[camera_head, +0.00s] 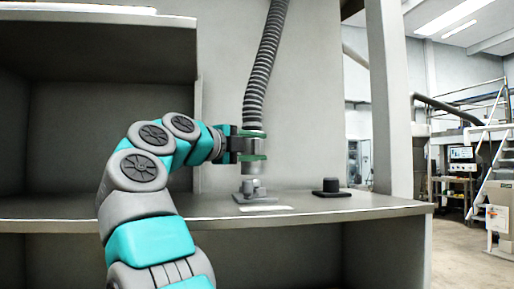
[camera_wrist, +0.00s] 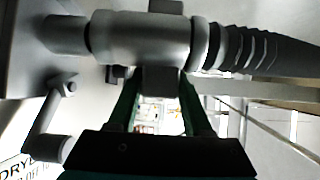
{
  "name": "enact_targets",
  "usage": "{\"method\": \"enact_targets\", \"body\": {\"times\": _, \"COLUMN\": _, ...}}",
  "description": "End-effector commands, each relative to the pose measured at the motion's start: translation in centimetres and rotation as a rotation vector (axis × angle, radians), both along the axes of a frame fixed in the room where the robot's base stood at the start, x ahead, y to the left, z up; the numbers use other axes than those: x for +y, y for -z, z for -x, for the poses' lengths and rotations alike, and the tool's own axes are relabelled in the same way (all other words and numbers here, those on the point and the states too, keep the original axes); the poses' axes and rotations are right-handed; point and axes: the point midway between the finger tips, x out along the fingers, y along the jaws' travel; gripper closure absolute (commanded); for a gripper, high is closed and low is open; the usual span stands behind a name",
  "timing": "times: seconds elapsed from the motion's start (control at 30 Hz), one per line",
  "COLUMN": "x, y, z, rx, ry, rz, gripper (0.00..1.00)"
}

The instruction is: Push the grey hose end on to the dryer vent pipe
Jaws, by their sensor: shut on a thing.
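The grey hose end (camera_head: 253,168) is a smooth cuff at the bottom of a ribbed hose (camera_head: 262,75) that hangs from above. My gripper (camera_head: 252,145) is shut on it and holds it upright over the vent pipe. The dryer vent pipe (camera_head: 254,186) is a short grey stub on a square base plate (camera_head: 256,199) on the counter. In the wrist view the hose end (camera_wrist: 140,38) lies in line with the vent pipe (camera_wrist: 66,34), and its rim meets the pipe's end. I cannot tell whether the pipe is inside the cuff. The green fingers (camera_wrist: 160,95) reach up to the cuff.
A black cap-like block (camera_head: 331,188) stands on the counter (camera_head: 380,202) to the right. A small lever (camera_wrist: 50,115) and a label reading "DRYER" (camera_wrist: 20,168) are beside the pipe. A cabinet wall (camera_head: 100,140) is at the left. The counter between plate and block is clear.

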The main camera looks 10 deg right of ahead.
Motion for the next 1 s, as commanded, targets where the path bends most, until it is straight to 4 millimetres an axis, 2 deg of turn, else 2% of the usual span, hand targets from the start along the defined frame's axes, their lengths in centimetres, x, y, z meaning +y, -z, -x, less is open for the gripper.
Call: {"method": "enact_targets", "body": {"times": 1.0, "x": 0.05, "y": 0.4, "z": 0.03, "rx": -0.002, "ry": -0.001, "rz": 0.001, "gripper": 1.0}}
